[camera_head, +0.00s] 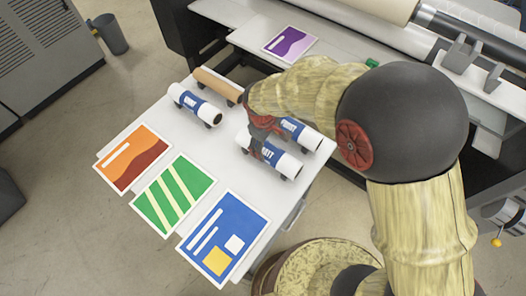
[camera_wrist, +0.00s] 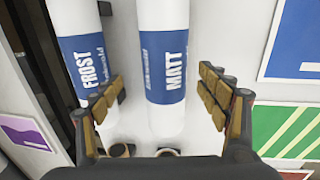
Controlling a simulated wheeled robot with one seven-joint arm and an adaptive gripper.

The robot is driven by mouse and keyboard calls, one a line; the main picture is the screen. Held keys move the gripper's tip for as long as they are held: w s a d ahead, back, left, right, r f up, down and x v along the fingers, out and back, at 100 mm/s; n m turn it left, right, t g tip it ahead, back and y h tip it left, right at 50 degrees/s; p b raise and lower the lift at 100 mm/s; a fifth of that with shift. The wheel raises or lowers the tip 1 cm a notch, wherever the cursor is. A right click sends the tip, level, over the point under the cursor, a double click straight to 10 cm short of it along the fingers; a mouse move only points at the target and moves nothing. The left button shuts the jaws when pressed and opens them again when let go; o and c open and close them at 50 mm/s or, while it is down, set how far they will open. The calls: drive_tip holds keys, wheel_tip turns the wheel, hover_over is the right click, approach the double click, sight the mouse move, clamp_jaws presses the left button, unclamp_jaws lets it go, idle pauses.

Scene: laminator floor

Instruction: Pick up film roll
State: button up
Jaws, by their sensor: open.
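The white film roll with a blue MATT label (camera_wrist: 165,70) lies between my open fingers in the wrist view. My gripper (camera_wrist: 163,95) has its left finger near the gap beside the FROST roll (camera_wrist: 82,60) and its right finger over bare table. Neither finger visibly grips the roll. In the head view my gripper (camera_head: 262,133) is over the MATT roll (camera_head: 270,155), with the FROST roll (camera_head: 300,133) just behind and partly hidden by my arm. Another white roll with a blue label (camera_head: 195,103) and a brown roll (camera_head: 217,84) lie further left.
The rolls rest on small dark supports on a white table (camera_head: 222,150). Orange (camera_head: 133,157), green (camera_head: 174,194) and blue (camera_head: 222,238) printed sheets lie along its near-left edge. A machine (camera_head: 470,70) stands behind, with a purple sheet (camera_head: 290,43) on it.

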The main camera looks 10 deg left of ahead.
sight(268, 152)
drive_tip(key=f, duration=0.7)
drive_tip(key=shift+w+f, duration=0.2)
drive_tip(key=c, duration=1.7)
